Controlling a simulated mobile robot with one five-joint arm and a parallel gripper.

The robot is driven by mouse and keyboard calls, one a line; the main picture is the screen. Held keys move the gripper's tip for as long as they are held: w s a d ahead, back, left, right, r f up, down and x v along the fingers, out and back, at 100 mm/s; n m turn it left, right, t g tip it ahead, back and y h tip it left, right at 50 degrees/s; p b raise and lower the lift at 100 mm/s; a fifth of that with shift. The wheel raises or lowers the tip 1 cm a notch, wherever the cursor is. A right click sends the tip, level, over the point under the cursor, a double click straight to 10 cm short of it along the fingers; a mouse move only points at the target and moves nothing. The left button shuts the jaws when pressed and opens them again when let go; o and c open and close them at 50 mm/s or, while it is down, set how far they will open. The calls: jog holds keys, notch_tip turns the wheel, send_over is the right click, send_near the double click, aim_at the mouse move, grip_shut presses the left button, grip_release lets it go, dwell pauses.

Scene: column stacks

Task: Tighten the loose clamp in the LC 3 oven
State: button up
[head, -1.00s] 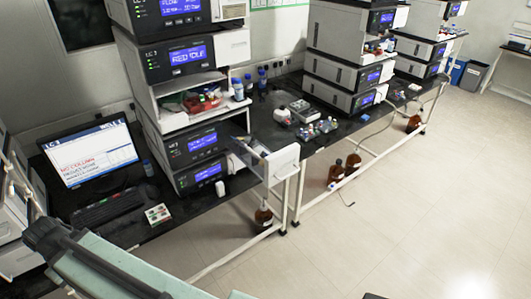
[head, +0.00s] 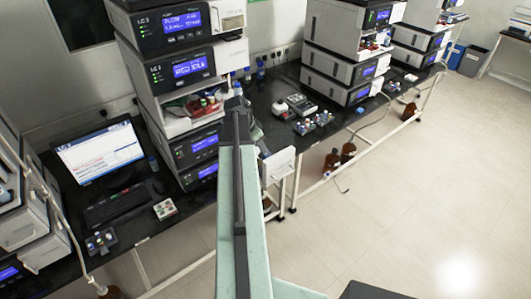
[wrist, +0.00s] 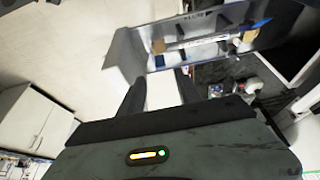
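The instrument stack on the left (head: 170,24) carries a small label that seems to read LC 3. Its open white-fronted drawer (head: 280,165) sticks out at the lower right of the stack, partly hidden by my arm. In the wrist view an open grey tray (wrist: 123,55) lies just beyond my gripper (wrist: 161,78), with a pale rod-like column (wrist: 205,41) and blue and tan parts inside. I cannot make out which part is the clamp. My gripper's two dark fingers are apart with nothing between them. In the head view the fingers are hidden.
A monitor (head: 97,152) and keyboard (head: 113,206) stand on the black bench left of the stack. More stacks (head: 335,75) stand to the right. Brown bottles (head: 332,160) sit below the bench. The floor at right is clear.

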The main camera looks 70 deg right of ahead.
jog(key=b+x, duration=0.7)
jog(key=x, duration=0.1)
jog(key=shift+w+a, duration=0.1)
jog(key=shift+w, duration=0.05)
jog(key=shift+r, duration=0.1)
